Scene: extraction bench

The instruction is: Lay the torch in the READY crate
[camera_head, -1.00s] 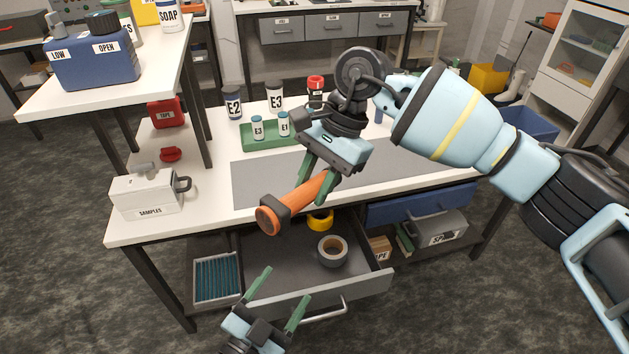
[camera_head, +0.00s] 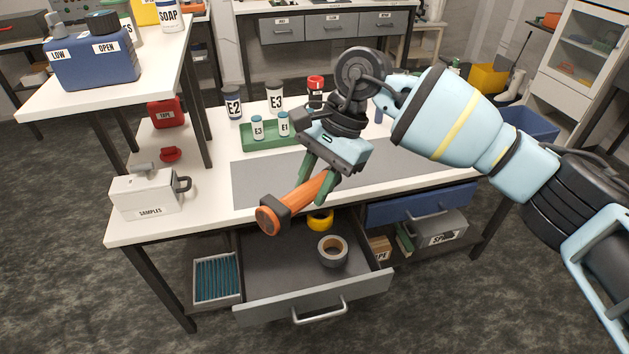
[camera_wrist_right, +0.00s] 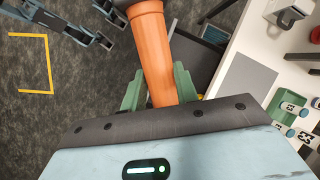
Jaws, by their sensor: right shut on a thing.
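The torch (camera_head: 298,198) is an orange cylinder with a dark, wider head at its lower left end. My right gripper (camera_head: 321,181) is shut on its orange body and holds it tilted above the open drawer. In the right wrist view the torch (camera_wrist_right: 155,55) runs up from between the green fingers (camera_wrist_right: 160,88). My left gripper is not visible in the head view; light blue and dark arm parts show at the top left of the wrist view. No crate with a readable READY label shows.
The open drawer (camera_head: 285,268) holds a grey tape roll (camera_head: 333,252) and a yellow roll (camera_head: 320,220). On the bench stand a green tray (camera_head: 262,141) with small bottles and a white SAMPLES box (camera_head: 146,193). A blue bin (camera_head: 530,122) stands at the far right.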

